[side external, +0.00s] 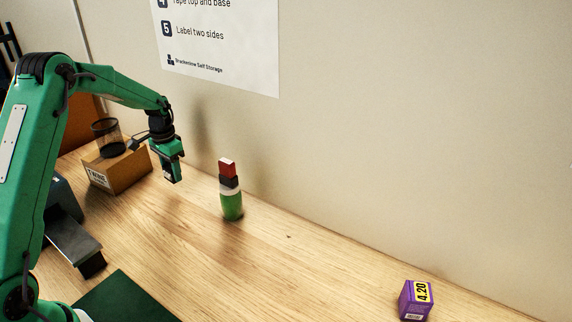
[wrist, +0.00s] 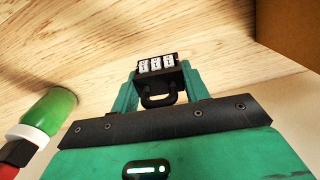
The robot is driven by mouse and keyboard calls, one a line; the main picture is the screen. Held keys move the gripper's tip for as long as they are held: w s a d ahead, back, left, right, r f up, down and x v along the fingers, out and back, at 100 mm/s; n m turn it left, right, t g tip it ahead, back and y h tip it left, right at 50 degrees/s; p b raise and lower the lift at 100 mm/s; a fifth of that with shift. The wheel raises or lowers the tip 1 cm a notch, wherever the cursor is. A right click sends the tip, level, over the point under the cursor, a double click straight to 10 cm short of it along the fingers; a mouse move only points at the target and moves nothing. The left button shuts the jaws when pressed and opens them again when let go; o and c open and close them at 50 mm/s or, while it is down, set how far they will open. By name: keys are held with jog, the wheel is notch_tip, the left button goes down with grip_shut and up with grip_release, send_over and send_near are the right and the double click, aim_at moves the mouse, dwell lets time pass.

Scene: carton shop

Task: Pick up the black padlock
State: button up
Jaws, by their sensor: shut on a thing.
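The black padlock (wrist: 157,68), with white number dials on its face and a dark shackle, sits between the two green fingers of my gripper (wrist: 158,82) in the wrist view. The fingers are shut on it, one on each side, with the shackle toward the gripper's body. The padlock is mostly hidden by the fingers there. It appears to be above the wooden table, but its height is hard to judge.
A green bottle (side external: 231,204) with a white band and a black and red top stands right of my gripper. A cardboard box (side external: 127,170) carrying a dark mesh cup (side external: 107,138) is left. A purple box (side external: 415,300) is far right. The table's middle is clear.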

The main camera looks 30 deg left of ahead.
jog(key=s+d+r, duration=0.1)
jog(key=d+r, duration=0.6)
jog(key=d, duration=0.4)
jog(key=shift+s+d, duration=0.2)
jog(key=shift+d, duration=0.15)
jog(key=shift+r, duration=0.15)
